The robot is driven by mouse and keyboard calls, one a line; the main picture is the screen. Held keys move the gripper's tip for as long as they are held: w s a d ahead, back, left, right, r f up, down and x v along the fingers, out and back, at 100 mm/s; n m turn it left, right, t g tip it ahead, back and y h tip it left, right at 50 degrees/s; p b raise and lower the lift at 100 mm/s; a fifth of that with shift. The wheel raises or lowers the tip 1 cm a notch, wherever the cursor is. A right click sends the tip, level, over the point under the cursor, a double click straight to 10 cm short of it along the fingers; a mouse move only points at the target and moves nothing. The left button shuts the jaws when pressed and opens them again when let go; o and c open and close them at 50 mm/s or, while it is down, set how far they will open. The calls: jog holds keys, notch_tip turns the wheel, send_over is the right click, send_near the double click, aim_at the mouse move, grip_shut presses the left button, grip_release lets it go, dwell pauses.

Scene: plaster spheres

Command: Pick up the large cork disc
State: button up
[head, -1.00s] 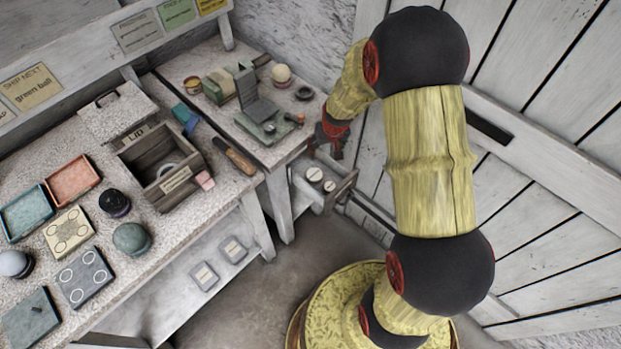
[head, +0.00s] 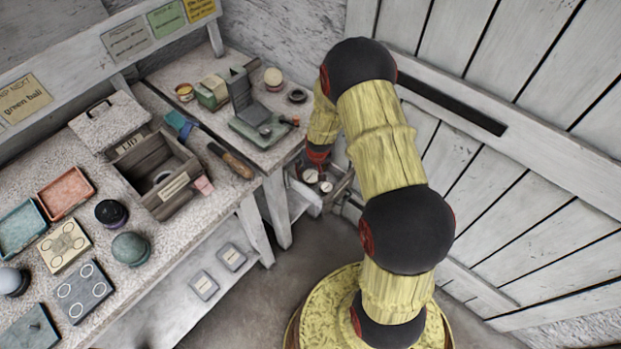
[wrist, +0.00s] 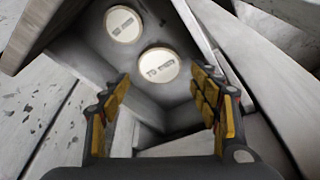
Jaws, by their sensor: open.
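Two round discs with pale, labelled tops lie in the open drawer. The larger-looking disc (head: 310,176) is on the left in the head view and seems to be the nearer disc (wrist: 159,65) in the wrist view. The smaller disc (head: 326,187) seems to be the farther one (wrist: 123,24) in the wrist view. I cannot make out cork on their sides. My gripper (wrist: 161,88) is open and empty, its fingers apart on either side below the nearer disc in the picture. In the head view my gripper (head: 314,166) is low over the drawer, partly hidden by my arm.
The drawer (head: 308,197) stands out from under the speckled workbench, its walls close around the discs. On the bench are a wooden box (head: 158,172), a brown-handled tool (head: 231,161) and several trays and spheres. A plank wall (head: 500,170) rises to the right.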

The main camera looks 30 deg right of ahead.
aim_at(311, 176)
jog(key=b+x, duration=0.1)
jog(key=x, duration=0.3)
jog(key=shift+f, duration=0.2)
jog(key=shift+c, duration=1.1)
jog(key=c, duration=0.4)
jog(key=shift+o, duration=0.2)
